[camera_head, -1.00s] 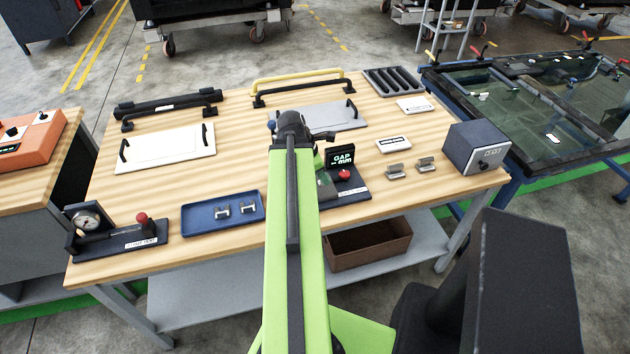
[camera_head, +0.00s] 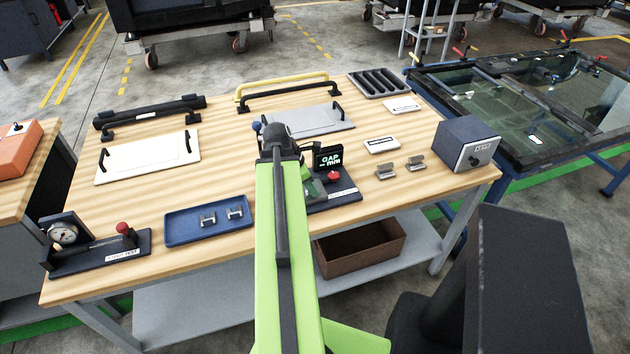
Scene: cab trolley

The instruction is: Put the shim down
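Small grey metal clip-like pieces, which may be shims, lie in two places. Two are in the blue tray (camera_head: 180,240), a left one (camera_head: 207,219) and a right one (camera_head: 235,213). Two more stand on the bare wood at the right, a left one (camera_head: 386,171) and a right one (camera_head: 415,163). My gripper (camera_head: 280,142) is at the far end of my green arm, over the middle of the table and left of the GAP mm gauge. The arm hides most of it. I cannot see its fingertips or whether it holds a shim.
The GAP mm gauge (camera_head: 328,158) has a red button. A dial tester (camera_head: 66,234) stands front left, a dark blue-grey box (camera_head: 467,143) at the right. Panels with handles (camera_head: 150,157) lie at the back. A brown bin (camera_head: 360,250) sits on the lower shelf. Bare wood lies around the tray.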

